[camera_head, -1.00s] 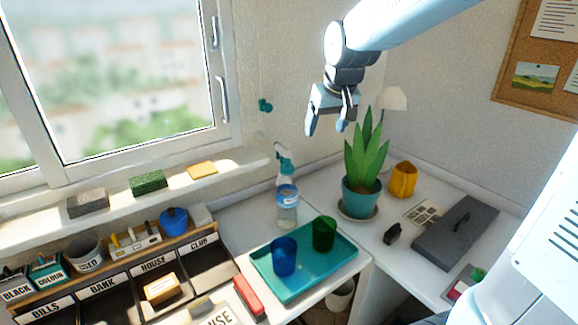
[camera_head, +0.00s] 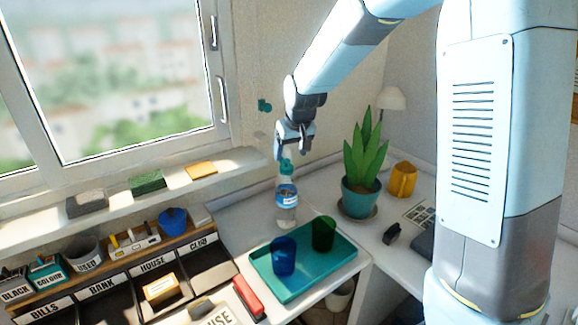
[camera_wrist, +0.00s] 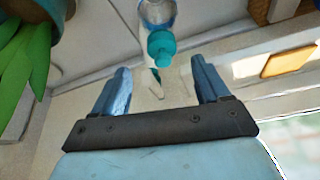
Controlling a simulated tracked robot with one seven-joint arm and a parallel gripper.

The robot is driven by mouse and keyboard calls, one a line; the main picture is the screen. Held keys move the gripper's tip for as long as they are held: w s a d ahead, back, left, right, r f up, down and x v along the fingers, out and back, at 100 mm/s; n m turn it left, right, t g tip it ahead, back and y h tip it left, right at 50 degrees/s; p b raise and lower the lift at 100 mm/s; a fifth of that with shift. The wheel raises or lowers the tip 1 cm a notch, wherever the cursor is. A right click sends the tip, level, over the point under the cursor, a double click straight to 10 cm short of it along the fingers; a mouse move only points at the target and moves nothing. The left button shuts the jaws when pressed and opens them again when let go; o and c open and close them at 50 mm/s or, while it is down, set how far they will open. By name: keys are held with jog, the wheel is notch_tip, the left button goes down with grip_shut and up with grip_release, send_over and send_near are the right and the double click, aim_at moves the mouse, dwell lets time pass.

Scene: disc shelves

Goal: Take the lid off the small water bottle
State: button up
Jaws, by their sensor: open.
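The teal tray (camera_head: 303,285) holds a blue cup (camera_head: 283,256) and a green cup (camera_head: 323,234). A potted plant (camera_head: 361,170) and yellow mug (camera_head: 402,180) stand to the right. The window sill (camera_head: 113,199) and labelled sorter (camera_head: 110,275) are left.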

aim_at(287, 160)
jog(key=shift+x, duration=3.05)
jog(key=shift+a+r, duration=0.1)
jog(key=shift+a, duration=0.05)
jog(key=c, duration=1.1)
